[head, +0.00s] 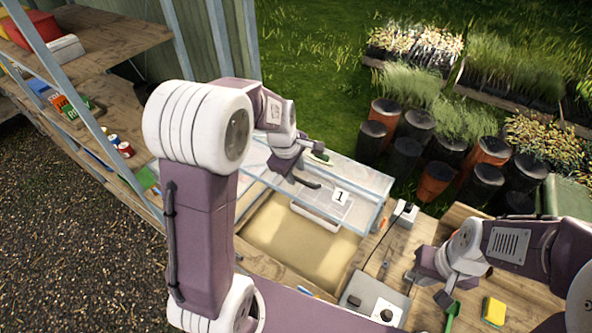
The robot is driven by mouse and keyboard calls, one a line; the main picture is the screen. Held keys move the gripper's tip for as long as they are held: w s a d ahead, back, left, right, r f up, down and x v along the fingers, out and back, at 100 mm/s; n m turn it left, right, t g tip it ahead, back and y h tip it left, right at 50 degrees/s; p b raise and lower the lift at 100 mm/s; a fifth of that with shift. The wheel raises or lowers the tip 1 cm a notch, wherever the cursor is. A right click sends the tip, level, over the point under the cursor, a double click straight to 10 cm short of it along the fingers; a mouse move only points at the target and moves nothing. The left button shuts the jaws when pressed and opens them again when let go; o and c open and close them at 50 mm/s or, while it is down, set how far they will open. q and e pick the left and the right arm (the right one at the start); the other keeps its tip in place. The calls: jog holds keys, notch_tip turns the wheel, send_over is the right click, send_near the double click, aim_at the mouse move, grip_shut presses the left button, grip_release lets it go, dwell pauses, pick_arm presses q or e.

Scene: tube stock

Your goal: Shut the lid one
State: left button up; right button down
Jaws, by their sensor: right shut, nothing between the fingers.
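The clear lid marked 1 (341,197) is a see-through panel over the far part of a box with a tan floor (300,240). The near part of the box is uncovered. A white bar (315,217) shows at the lid's near side. My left gripper (315,171) is at the lid, its dark fingers apart and seemingly empty. I cannot tell whether it touches the lid. My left arm hides the box's left part. My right gripper (428,287) is shut and empty, over the bench right of the box.
A green scoop (450,312), a yellow sponge (494,311) and a grey device (375,302) lie on the wooden bench (372,262). A cable runs from a white socket block (405,213). Shelves (108,105) stand left; potted plants (437,175) stand behind.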

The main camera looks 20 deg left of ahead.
pick_arm(q)
jog(key=shift+x, duration=1.2)
grip_shut()
dwell(0.5)
